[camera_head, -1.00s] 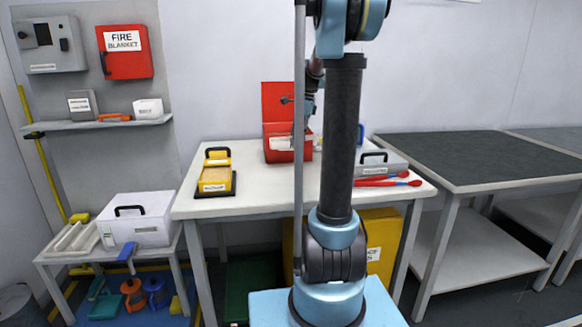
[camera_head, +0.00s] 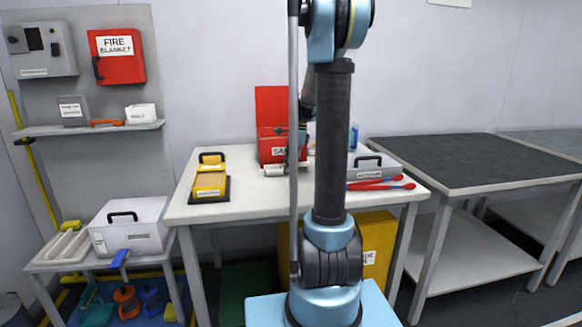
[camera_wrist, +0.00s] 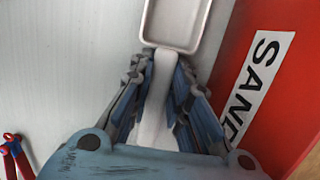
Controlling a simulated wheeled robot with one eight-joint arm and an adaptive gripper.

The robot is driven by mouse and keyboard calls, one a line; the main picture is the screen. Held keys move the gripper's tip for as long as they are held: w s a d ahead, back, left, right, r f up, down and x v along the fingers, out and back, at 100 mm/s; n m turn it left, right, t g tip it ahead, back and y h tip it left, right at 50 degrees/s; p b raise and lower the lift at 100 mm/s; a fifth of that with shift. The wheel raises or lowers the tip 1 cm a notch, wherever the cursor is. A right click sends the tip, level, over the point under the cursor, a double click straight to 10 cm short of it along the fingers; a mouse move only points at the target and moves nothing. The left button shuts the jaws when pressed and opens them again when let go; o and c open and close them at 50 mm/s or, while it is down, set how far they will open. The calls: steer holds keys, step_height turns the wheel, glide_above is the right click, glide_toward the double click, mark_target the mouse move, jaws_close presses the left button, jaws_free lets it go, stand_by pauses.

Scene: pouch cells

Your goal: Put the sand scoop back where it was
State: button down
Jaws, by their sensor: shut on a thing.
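The white sand scoop (camera_wrist: 176,22) shows in the wrist view, its shallow pan at the top and its handle running down between my fingers. My gripper (camera_wrist: 163,76) is shut on the handle. In the head view the scoop (camera_head: 273,171) is low, just in front of the red sand box (camera_head: 271,142); whether it touches the tabletop I cannot tell. The box's lid stands up, and its SAND label also shows beside the scoop in the wrist view (camera_wrist: 256,82). My gripper (camera_head: 300,150) is largely hidden behind my arm and a pole in the head view.
The white table (camera_head: 240,206) also bears a yellow case (camera_head: 210,183) at left, a grey case (camera_head: 376,172) and red-handled tools (camera_head: 378,185) at right. Bare tabletop lies between the yellow case and the sand box. A dark-topped table (camera_head: 460,160) stands further right.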

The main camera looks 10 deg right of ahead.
steer(key=c, duration=1.5)
jaws_free()
steer(key=shift+f, duration=0.1)
steer(key=r, duration=0.4)
steer(key=d+r, duration=0.1)
steer(key=r, duration=0.3)
steer(key=d+r, duration=0.1)
steer(key=r, duration=0.3)
steer(key=shift+d, duration=0.1)
